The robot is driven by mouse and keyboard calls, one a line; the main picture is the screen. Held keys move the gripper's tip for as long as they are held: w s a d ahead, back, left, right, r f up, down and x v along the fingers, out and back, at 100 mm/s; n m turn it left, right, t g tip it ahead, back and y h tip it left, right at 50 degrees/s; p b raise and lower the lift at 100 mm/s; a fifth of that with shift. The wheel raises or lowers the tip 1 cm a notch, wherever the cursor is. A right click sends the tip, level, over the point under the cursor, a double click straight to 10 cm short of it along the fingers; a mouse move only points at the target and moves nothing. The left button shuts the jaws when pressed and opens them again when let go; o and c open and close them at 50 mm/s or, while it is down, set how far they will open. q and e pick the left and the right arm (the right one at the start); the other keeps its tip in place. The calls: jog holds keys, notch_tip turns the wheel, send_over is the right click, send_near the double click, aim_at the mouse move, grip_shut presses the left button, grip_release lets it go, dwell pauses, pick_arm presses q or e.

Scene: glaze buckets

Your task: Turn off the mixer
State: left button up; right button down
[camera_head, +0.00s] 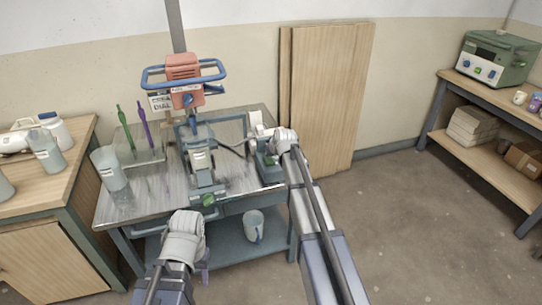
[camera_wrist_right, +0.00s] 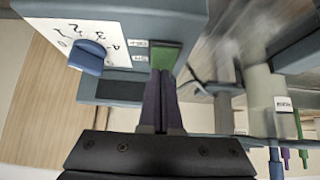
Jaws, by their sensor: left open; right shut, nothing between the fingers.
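The mixer has a red motor head (camera_head: 184,68) with blue handles, above the metal bench at the back. Its grey control box (camera_head: 270,172) stands at the bench's right side. In the right wrist view the box shows a blue knob (camera_wrist_right: 90,57) on a white numbered dial and a green switch (camera_wrist_right: 164,55) beside it. My right gripper (camera_wrist_right: 162,80) is shut and empty, its dark purple fingertips at the switch's lower edge; I cannot tell whether they touch. My left gripper (camera_head: 205,274) is open and empty in front of the bench, mostly hidden by its wrist.
A pale container (camera_head: 109,168) and green and purple tools (camera_head: 143,125) stand at the bench's left. A mug (camera_head: 253,226) sits on the lower shelf. Open floor (camera_head: 420,235) lies to the right.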

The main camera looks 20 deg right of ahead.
aim_at(271, 163)
jog(key=r+p, duration=0.3)
jog(key=s+r+p, duration=0.1)
jog(key=r+p, duration=0.1)
jog(key=s+r+p, duration=0.4)
jog(key=s, duration=0.4)
jog(key=shift+r+p, duration=0.3)
jog(key=shift+p, duration=0.05)
jog(key=shift+a, duration=0.1)
jog(key=s+a+f+n+g+p, duration=0.25)
jog(key=s+a+g, duration=0.25)
jog(key=s+a, duration=1.05)
jog(key=s+a+g, duration=0.1)
jog(key=s+a, duration=0.1)
jog(key=s, duration=0.5)
jog(key=s+a+n+g+h, duration=0.1)
jog(key=s+a+g, duration=0.1)
jog(key=s, duration=0.5)
jog(key=shift+s+a+g, duration=0.3)
jog(key=shift+s+a, duration=0.05)
jog(key=shift+a, duration=0.45)
